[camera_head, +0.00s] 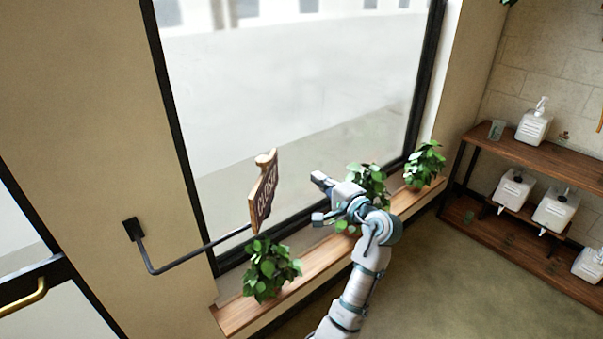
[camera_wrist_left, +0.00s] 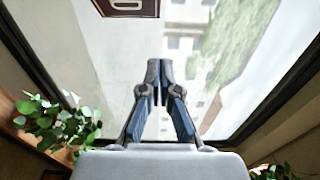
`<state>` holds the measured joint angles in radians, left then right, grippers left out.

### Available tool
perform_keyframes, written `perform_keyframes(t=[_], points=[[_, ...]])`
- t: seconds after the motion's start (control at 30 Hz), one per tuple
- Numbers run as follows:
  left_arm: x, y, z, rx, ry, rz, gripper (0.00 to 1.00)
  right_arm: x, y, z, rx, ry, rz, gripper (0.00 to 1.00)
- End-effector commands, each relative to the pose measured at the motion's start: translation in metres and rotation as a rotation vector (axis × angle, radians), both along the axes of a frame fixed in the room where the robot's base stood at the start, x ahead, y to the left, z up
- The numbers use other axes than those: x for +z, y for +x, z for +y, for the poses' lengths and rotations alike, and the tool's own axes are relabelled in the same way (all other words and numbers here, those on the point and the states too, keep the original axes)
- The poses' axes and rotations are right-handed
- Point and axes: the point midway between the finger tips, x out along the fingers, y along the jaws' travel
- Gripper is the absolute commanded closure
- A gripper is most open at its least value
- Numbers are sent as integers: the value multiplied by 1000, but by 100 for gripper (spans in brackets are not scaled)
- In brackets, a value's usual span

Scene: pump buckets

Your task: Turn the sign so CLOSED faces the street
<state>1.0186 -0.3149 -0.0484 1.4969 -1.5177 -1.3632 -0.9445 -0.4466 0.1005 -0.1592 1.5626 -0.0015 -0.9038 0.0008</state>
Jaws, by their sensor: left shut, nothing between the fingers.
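The sign (camera_head: 263,190) is a brown wooden board with a light edge, held upright on a dark bracket arm (camera_head: 200,247) in front of the window. Its lettered face, reading CLOSED, is turned to the right, into the room, and shows at a slant. In the left wrist view only the sign's lower part (camera_wrist_left: 126,6) shows at the top edge. My left gripper (camera_head: 318,178) is to the right of the sign, apart from it. Its fingertips (camera_wrist_left: 158,72) are together and empty. The sign's other face is hidden. My right gripper is not in view.
A wooden sill (camera_head: 309,261) runs below the large window (camera_head: 290,90), with several leafy plants, one (camera_head: 270,270) under the sign. A shelf (camera_head: 560,163) with white pump bottles stands at the right. A door with a brass handle (camera_head: 24,298) is at lower left.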

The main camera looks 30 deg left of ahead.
Motion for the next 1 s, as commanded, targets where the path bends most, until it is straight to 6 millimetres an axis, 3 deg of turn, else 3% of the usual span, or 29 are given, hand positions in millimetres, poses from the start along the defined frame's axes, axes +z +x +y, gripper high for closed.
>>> perform_keyframes(t=[0.47,0.6,0.8,1.0], points=[[1,41,85,3,0,-1,100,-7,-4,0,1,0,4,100],[0,36,105,1,-2,-2,100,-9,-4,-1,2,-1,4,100],[0,30,121,0,-2,-1,100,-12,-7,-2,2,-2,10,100],[-1,29,124,-1,-1,0,100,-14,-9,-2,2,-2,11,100]])
